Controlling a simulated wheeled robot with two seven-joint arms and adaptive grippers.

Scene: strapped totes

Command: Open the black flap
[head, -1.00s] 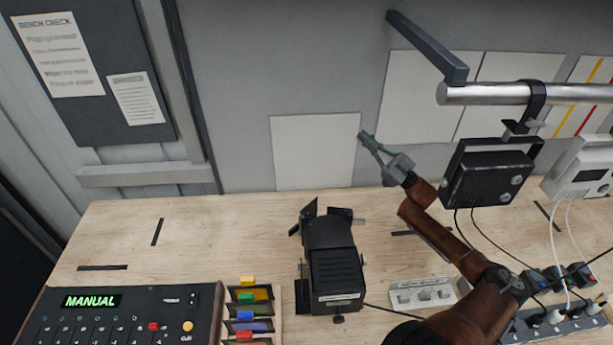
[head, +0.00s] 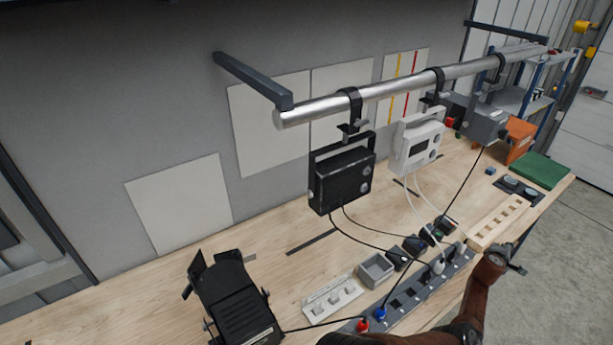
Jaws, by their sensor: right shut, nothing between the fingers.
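A black lamp (head: 236,308) stands on the wooden bench at the lower left, cut off by the bottom edge. Black flaps (head: 197,268) stick out at its far end, one raised on the left; how far each is open I cannot tell. My right arm comes in from the bottom right. My right gripper (head: 517,267) is near the bench's front edge, shut and empty, small and partly hidden by its own wrist. It is far to the right of the lamp and touches no flap. My left gripper is out of view.
A metal rail (head: 400,86) carries a black box lamp (head: 342,180), a white unit (head: 417,142) and a grey lamp (head: 482,118). A power strip (head: 408,298) with plugs and cables lies below. A grey tray (head: 375,270) and pale block (head: 333,298) lie between. Bench left of the lamp is clear.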

